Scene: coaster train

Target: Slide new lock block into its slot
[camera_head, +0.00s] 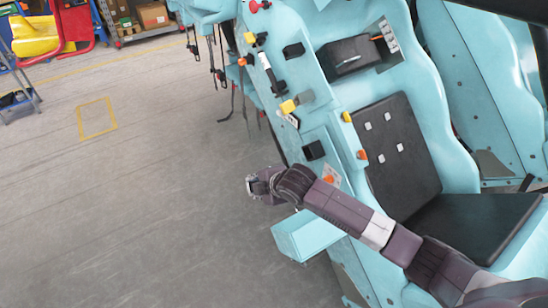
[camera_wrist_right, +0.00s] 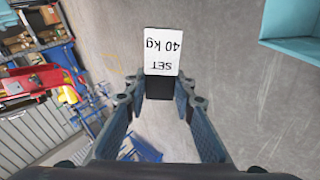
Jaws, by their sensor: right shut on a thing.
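My right gripper (camera_head: 258,185) is over the floor, just left of the turquoise coaster car (camera_head: 345,212), with the arm reaching in from the lower right. In the right wrist view the gripper (camera_wrist_right: 161,98) is shut on a small block (camera_wrist_right: 162,66) with a black lower part and a white face reading "SET 40 kg" upside down. I take it for the lock block, but cannot confirm that. The block is too small to make out in the head view. I cannot tell which opening is its slot. My left gripper is not in view.
A black box-shaped fitting (camera_head: 313,151) and yellow-handled parts (camera_head: 290,106) line the car's side. Shelves with boxes (camera_head: 150,15) stand far back.

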